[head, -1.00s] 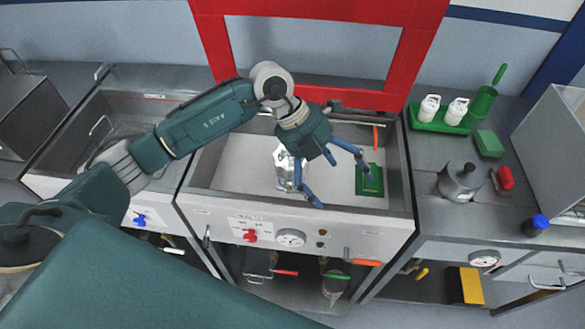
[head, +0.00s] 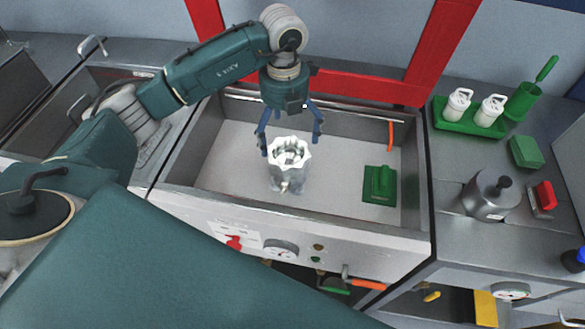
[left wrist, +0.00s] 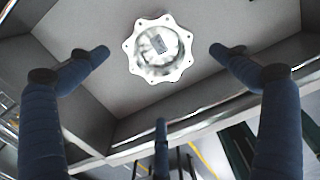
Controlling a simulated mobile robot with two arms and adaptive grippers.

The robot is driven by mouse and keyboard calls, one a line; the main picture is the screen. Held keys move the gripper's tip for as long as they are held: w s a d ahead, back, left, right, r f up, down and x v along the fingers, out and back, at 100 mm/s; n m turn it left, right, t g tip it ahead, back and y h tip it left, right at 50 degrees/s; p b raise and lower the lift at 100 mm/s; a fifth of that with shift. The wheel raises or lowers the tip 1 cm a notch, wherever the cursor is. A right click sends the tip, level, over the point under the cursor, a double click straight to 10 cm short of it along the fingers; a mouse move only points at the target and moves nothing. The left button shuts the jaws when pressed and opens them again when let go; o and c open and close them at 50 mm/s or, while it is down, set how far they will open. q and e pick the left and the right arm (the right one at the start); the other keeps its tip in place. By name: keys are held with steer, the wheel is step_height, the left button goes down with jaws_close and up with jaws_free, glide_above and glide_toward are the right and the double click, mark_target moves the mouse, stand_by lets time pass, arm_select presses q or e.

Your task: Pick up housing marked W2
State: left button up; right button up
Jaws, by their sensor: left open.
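A silvery machined housing (head: 288,172) with a lobed flange stands upright in the shallow sink-like basin in the head view. It also shows in the left wrist view (left wrist: 158,72), seen from above with a small label inside its recess; the marking is too small to read. My left gripper (head: 290,142) is open, its blue fingers pointing down just behind and above the housing, with nothing between them. In the left wrist view the fingers (left wrist: 160,60) spread to either side of the housing, apart from it. My right gripper is not seen.
The basin (head: 225,188) has raised walls, and a green block with a handle (head: 380,186) lies to the housing's right. A red frame (head: 365,88) stands behind. On the right counter are a green tray (head: 465,123) with white bottles and a grey canister (head: 490,195).

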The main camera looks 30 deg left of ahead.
arm_select(q)
step_height(320, 180, down, 2)
steer(key=w, duration=0.1)
steer(key=p, duration=0.1)
glide_above(288, 161)
steer(key=s, duration=0.2)
steer(key=f, duration=0.4)
steer(key=shift+w+d+f, duration=0.1)
steer(key=shift+w+d, duration=0.15)
steer(key=shift+d+f+p, duration=0.1)
steer(key=shift+f+p, duration=0.5)
steer(key=shift+f, duration=0.05)
step_height(288, 161, down, 4)
steer(key=shift+r+p, duration=0.15)
steer(key=shift+p, duration=0.65)
steer(key=shift+w+f, duration=0.1)
steer(key=shift+f, duration=0.25)
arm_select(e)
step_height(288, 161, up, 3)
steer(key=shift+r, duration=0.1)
arm_select(q)
steer(key=c, duration=1.5)
steer(key=shift+r, duration=0.1)
steer(key=shift+c, duration=1.3)
steer(key=shift+r, duration=0.15)
